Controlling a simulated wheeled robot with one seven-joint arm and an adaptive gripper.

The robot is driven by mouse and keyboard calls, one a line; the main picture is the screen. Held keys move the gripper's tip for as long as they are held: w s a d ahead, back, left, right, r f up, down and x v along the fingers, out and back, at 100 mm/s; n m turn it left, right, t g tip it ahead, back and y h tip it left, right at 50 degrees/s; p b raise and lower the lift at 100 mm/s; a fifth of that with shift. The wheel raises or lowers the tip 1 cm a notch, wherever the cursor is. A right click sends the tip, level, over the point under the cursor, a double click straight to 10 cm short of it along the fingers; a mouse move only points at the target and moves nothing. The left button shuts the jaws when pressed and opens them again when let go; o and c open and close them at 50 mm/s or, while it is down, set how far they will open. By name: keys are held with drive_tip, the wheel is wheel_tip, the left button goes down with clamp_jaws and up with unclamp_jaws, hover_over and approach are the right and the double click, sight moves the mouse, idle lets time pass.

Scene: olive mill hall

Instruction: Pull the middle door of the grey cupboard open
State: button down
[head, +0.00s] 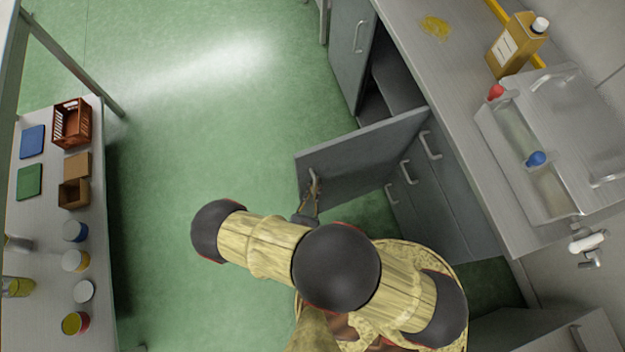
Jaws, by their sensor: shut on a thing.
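The grey cupboard (440,205) stands under a long counter on the right. Its middle door (365,160) stands wide open, swung out from the cupboard front into the room. The dark inside with a shelf (397,80) shows behind it. The door's handle (315,178) is near its free edge. My gripper (311,198) is shut on this handle. The fingertips are small in the head view, and my arm hides part of the floor below the door.
Another cupboard front (350,50) is beyond the opening, and fronts with several handles (430,146) are on the near side. A brown bottle (515,45) and a sink (545,160) are on the counter. A laden table (97,225) stands left; green floor between is clear.

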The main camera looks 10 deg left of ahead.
drive_tip(key=shift+a, duration=0.35)
drive_tip(key=c, duration=2.3)
unclamp_jaws()
drive_tip(key=shift+d, duration=0.15)
